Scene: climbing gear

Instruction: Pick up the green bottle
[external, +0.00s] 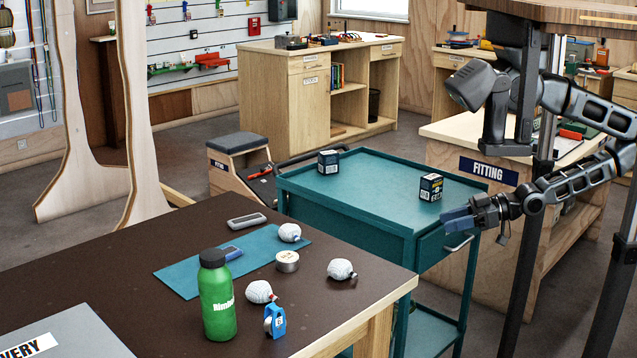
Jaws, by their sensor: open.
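The green bottle (218,300) has a black cap and white lettering. It stands upright on the dark brown tabletop (130,240) near the front, in the lower left of the external view. My gripper (458,217) is at the right, in the air beside the teal cart, well apart from the bottle. Its blue fingers point left, toward the table, and hold nothing that I can see. The gap between the fingers is hard to make out from this angle.
White balls (259,292), a blue-and-white item (275,321), a tin (287,261) and a teal mat (190,272) lie around the bottle. The teal cart (345,190), carrying two small dark boxes, stands between my gripper and the table's far side.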

